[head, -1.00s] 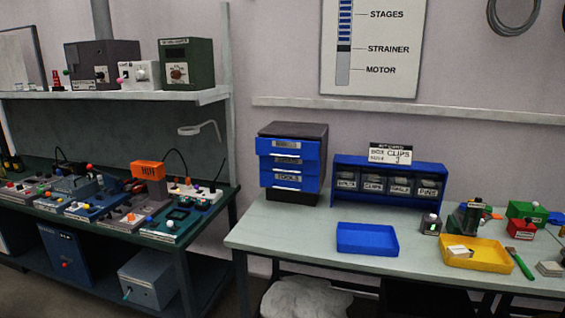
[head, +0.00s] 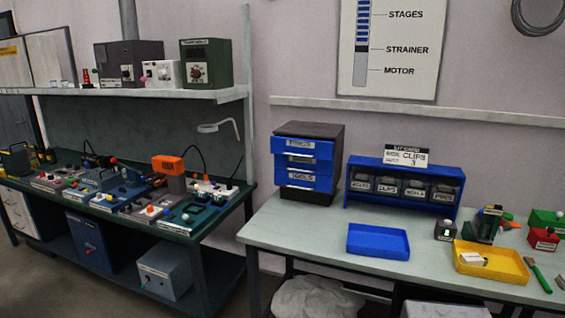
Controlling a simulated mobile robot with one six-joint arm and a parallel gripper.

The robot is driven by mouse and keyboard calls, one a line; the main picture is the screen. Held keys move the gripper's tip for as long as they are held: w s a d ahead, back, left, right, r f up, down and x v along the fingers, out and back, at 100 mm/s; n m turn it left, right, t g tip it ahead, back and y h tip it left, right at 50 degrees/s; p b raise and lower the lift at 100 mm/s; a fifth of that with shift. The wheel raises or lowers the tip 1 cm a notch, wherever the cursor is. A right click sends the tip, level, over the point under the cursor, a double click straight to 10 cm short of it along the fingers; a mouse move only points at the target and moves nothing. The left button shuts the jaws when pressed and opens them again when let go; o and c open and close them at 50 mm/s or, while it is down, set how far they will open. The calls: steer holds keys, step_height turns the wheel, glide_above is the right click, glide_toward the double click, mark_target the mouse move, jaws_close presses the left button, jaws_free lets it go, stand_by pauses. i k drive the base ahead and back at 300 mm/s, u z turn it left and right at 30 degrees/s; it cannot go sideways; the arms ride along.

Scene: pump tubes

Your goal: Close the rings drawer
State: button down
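A small dark cabinet (head: 336,147) with three blue drawers stands at the left end of the pale workbench. Its top drawer (head: 298,151), middle drawer (head: 299,168) and bottom drawer (head: 301,185) each carry a light label and handle. The bottom label seems to read TOOLS. The upper labels are too blurred to read, so I cannot tell surely which drawer is the rings one. The top front seems to stand slightly forward of those below, but how far is unclear. My gripper is not in view.
Right of the cabinet are a blue rack of labelled bins (head: 403,188), an empty blue tray (head: 378,242) and a yellow tray (head: 491,263). A green bench (head: 222,219) with devices stands to the left, separated by a narrow gap. A white bag (head: 310,299) lies below the workbench.

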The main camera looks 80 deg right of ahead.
mark_target(313, 147)
steer(key=u, duration=0.65)
steer(key=k, duration=1)
steer(key=z, duration=1.15)
steer(key=i, duration=1)
steer(key=u, duration=0.15)
